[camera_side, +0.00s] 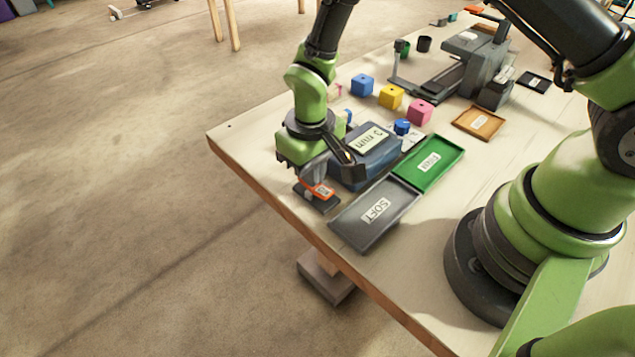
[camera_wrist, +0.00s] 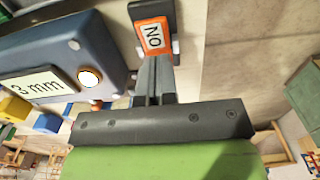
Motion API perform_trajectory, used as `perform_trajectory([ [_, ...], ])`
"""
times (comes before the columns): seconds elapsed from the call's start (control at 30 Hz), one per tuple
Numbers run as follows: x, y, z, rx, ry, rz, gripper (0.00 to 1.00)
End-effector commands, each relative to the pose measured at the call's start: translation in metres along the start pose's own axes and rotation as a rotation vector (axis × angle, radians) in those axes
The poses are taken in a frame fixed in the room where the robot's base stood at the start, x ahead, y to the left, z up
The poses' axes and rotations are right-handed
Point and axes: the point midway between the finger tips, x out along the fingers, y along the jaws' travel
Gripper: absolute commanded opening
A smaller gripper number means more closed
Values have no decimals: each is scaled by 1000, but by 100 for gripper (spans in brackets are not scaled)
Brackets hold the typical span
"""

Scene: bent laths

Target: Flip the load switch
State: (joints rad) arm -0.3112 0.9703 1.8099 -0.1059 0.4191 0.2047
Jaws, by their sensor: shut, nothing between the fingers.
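The load switch (camera_side: 321,188) is an orange rocker on a small dark base near the table's front left edge. In the wrist view the switch (camera_wrist: 153,37) carries a white label whose letters look like "NO", or "ON" turned round. My gripper (camera_side: 312,180) is shut and empty, pointing down at the switch from above. In the wrist view the tips of my gripper (camera_wrist: 154,62) reach the near edge of the orange part; I cannot tell whether they touch it. A blue unit (camera_wrist: 50,45) beside it has a "3 mm" label and a bright round lamp (camera_wrist: 89,77).
The blue unit (camera_side: 347,178) stands right beside my gripper. A grey tray (camera_side: 375,214) and a green tray (camera_side: 430,163) lie close to its right. Blue (camera_side: 362,85), yellow (camera_side: 391,96) and pink (camera_side: 420,112) cubes stand behind. A dark machine (camera_side: 470,65) is at the back.

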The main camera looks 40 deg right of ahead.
Motion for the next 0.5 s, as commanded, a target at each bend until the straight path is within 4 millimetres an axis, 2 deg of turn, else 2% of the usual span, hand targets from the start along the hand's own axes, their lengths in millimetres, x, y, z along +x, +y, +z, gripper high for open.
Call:
perform_trajectory([
  [0.27,3,0,0,0,1,0,0],
  [0.5,-13,0,-1,1,3,-1,0],
])
